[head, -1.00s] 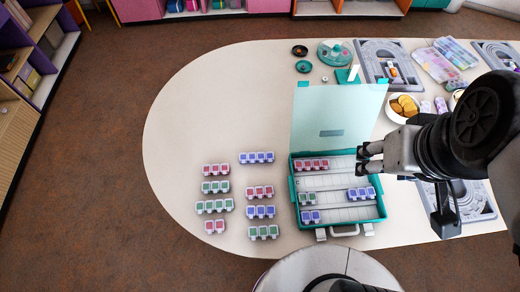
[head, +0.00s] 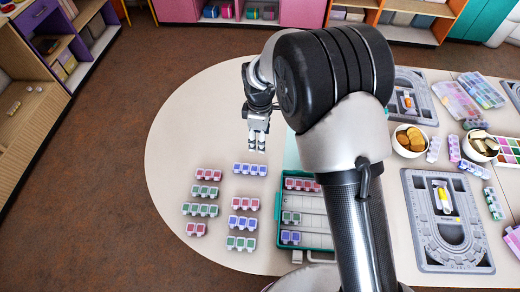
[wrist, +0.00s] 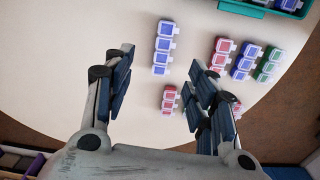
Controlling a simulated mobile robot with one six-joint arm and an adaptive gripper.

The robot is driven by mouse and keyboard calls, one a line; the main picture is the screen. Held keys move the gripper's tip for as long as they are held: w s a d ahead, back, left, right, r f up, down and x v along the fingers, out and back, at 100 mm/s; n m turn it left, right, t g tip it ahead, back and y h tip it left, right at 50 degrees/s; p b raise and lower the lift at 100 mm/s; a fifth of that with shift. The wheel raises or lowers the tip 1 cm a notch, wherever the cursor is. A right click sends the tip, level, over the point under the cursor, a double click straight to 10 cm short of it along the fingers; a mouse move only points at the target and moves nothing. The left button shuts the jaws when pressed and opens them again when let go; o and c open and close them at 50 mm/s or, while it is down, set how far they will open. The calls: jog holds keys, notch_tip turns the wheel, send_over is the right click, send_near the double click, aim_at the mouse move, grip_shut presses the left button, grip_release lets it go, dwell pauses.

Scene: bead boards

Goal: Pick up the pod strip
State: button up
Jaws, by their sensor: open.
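Several pod strips lie in two loose columns on the cream table. A blue pod strip (head: 250,169) is at the top of the right column. It also shows in the wrist view (wrist: 162,48), ahead of and between my open fingers. My gripper (head: 257,142) is open and empty, pointing down above the table just beyond this strip. In the wrist view my gripper (wrist: 161,62) has its fingers spread wide. Beside them are red (wrist: 222,52), blue (wrist: 243,62) and green (wrist: 267,65) strips. Another red strip (wrist: 169,98) is near the right finger, which hides part of the group.
A teal case (head: 318,241) with rows of slots stands open right of the strips, holding a few strips; my arm hides part of it. Bead boards (head: 448,252) and bowls (head: 410,154) lie farther right. The table's left end is clear.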

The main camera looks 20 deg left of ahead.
jog(key=n+b, duration=0.1)
jog(key=b, duration=0.2)
send_over(256, 169)
jog(key=f, duration=1.4)
jog(key=shift+w+a+f, duration=0.1)
jog(key=shift+w+f, duration=0.2)
jog(key=shift+f, duration=0.05)
jog(key=f, duration=0.1)
jog(key=f+b, duration=0.1)
jog(key=f, duration=0.3)
jog(key=shift+s+f+b, duration=0.1)
jog(key=shift+s+b, duration=0.15)
jog(key=shift+b, duration=0.05)
jog(key=shift+c, duration=0.6)
jog(key=c, duration=0.9)
jog(key=shift+r, duration=0.2)
